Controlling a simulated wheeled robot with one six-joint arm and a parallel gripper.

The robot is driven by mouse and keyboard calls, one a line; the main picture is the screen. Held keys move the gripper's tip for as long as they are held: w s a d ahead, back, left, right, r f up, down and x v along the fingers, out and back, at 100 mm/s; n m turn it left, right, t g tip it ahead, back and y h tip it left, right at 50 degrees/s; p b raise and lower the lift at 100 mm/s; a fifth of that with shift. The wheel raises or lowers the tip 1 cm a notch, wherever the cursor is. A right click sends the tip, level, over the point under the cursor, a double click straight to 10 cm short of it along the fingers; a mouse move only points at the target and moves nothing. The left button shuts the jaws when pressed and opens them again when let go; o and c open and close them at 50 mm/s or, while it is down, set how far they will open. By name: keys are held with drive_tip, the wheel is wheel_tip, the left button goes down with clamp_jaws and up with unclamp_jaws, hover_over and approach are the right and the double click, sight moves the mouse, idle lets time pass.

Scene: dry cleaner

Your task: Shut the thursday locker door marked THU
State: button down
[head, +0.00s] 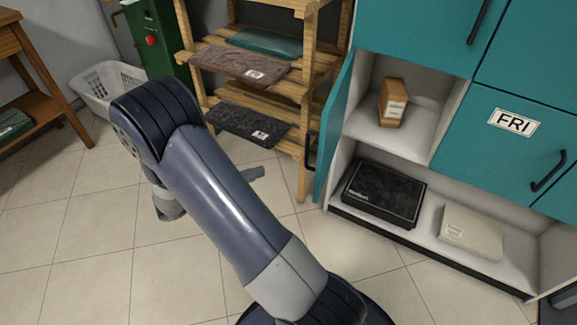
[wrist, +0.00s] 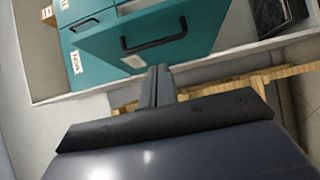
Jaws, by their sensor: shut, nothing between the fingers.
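A teal locker door (head: 334,125) stands open at the left side of the locker block, swung out toward the wooden rack and seen nearly edge-on. Its black handle (head: 312,150) is on its outer face. In the wrist view, a teal door (wrist: 190,32) with a black handle fills the upper middle, with a small white label whose text I cannot read. My gripper (head: 260,172) is shut and empty, left of the open door and low in front of the rack, largely hidden by my arm. In the wrist view its closed fingers (wrist: 159,78) point toward the door; contact is unclear.
A brown box (head: 393,103) stands in the open compartment. A black box (head: 383,194) and a pale parcel (head: 470,232) lie below. The FRI door (head: 514,140) is shut. A wooden rack (head: 299,120) stands close behind the open door. Tiled floor is clear in front.

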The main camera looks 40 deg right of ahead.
approach(307, 156)
drive_tip(key=x, duration=0.4)
drive_tip(key=shift+d+b, duration=0.3)
drive_tip(key=shift+b, duration=0.1)
drive_tip(key=shift+s+d, duration=0.6)
drive_tip(key=shift+s, duration=0.25)
drive_tip(key=shift+s+d, duration=0.6)
drive_tip(key=shift+s, duration=0.3)
